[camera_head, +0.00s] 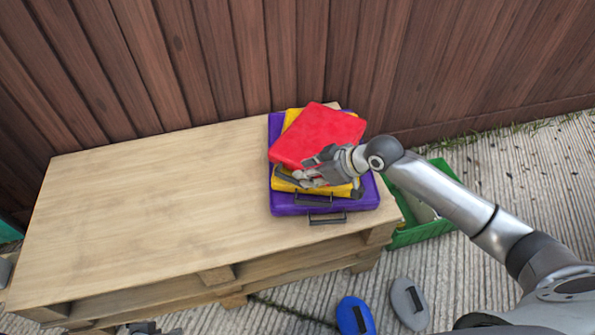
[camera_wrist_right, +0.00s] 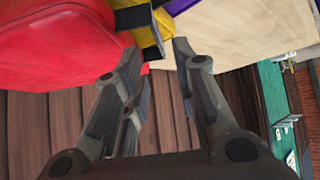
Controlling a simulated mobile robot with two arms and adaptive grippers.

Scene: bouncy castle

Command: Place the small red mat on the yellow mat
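The small red mat (camera_head: 318,135) lies on top of the yellow mat (camera_head: 292,115), turned at an angle to it. I cannot tell if it rests flat. The yellow mat lies on a larger purple mat (camera_head: 284,206). My right gripper (camera_head: 308,178) is at the red mat's front edge, over the yellow mat. In the right wrist view its fingers (camera_wrist_right: 157,75) are apart, with the red mat (camera_wrist_right: 50,45) to the left and a black handle (camera_wrist_right: 138,22) near the tips. A dark part at the bottom edge of the head view may be my left gripper (camera_head: 150,327).
The stack stands at the right end of a wooden pallet table (camera_head: 150,210), clear to the left. A wooden fence (camera_head: 220,60) is behind. A green crate (camera_head: 425,232) stands right of the table. A blue pad (camera_head: 352,316) and a grey pad (camera_head: 408,303) lie in front.

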